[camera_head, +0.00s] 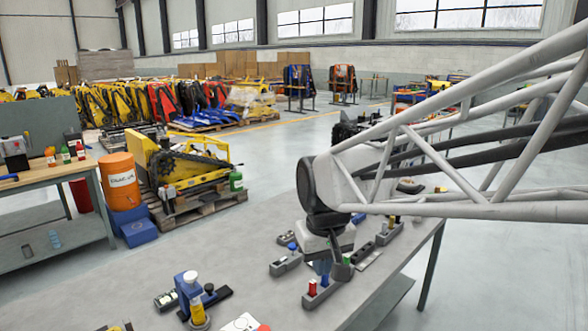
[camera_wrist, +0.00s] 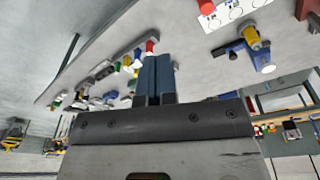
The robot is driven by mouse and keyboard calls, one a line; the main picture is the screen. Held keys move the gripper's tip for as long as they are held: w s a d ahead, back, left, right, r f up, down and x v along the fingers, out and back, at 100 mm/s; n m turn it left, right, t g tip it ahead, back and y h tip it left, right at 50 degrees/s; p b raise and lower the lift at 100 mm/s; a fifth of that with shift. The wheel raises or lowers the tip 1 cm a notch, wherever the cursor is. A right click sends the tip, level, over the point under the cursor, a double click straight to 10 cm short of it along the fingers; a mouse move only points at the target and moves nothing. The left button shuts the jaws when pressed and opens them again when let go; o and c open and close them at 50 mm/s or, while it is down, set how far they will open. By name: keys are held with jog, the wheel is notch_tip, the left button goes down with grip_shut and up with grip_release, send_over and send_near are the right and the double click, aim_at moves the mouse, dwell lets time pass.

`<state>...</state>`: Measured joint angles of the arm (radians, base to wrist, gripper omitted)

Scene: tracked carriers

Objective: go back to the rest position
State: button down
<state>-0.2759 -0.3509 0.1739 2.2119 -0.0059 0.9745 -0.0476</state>
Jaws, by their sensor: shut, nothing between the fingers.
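My gripper (camera_head: 321,268) hangs at the end of my white lattice arm, low over the grey workbench (camera_head: 255,225). In the wrist view its two blue fingers (camera_wrist: 155,78) are together with nothing between them. A grey carrier block with a red cylinder (camera_head: 312,288) is by the gripper, partly hidden by it. The red cylinder also shows just beyond the fingertips in the wrist view (camera_wrist: 150,47). I cannot tell whether the gripper touches the block.
A grey block with a blue knob (camera_head: 285,263) lies left of the gripper. Several small parts sit behind the gripper. The bench's left half is clear.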

jog(key=s+d+f+m+t, duration=0.1)
jog(key=s+d+f+m, duration=0.2)
jog(key=s+d, duration=1)
jog(key=s+m, duration=0.1)
jog(key=s, duration=0.2)
jog(key=shift+s+d+h, duration=0.15)
jog(key=shift+h, duration=0.15)
